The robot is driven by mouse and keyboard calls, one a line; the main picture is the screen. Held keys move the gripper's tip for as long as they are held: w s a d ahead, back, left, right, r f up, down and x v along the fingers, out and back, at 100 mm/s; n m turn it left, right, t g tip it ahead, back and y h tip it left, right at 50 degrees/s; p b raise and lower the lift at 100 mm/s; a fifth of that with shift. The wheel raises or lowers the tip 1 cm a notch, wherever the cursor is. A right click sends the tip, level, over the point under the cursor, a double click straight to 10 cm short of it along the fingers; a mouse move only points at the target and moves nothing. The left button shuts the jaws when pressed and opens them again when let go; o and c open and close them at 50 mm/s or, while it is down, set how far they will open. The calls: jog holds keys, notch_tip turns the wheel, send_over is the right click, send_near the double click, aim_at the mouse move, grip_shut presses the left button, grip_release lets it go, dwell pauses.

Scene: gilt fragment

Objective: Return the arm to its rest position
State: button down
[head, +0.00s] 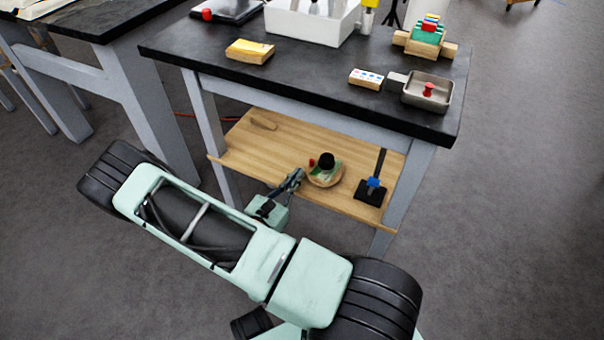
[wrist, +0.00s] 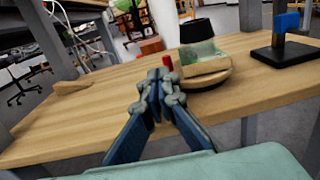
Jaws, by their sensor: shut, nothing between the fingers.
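My arm stretches across the lower part of the head view, and my gripper (head: 294,180) is at the front edge of the wooden lower shelf (head: 232,150). In the wrist view my gripper (wrist: 160,78) is shut with its fingertips together and nothing between them. A round wooden dish (head: 325,180) stands on the shelf just to the right of the fingertips. It holds a green and cream block (wrist: 203,60), with a black knob-like thing (head: 326,160) and a small red piece (wrist: 167,62) close by. The gap between fingertips and dish is hard to judge.
A black stand with a blue clamp (head: 373,184) is on the shelf's right. The dark tabletop (head: 310,85) overhangs the shelf, with grey legs (head: 408,195) at its corners. A small wooden piece (wrist: 72,87) lies at the shelf's left. Grey floor (head: 520,220) is open to the right.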

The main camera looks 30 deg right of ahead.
jog(key=w+a+p+v, duration=0.1)
jog(key=p+v, duration=0.1)
jog(key=v, duration=0.8)
jog(key=shift+w, duration=0.3)
jog(key=shift+a, duration=0.1)
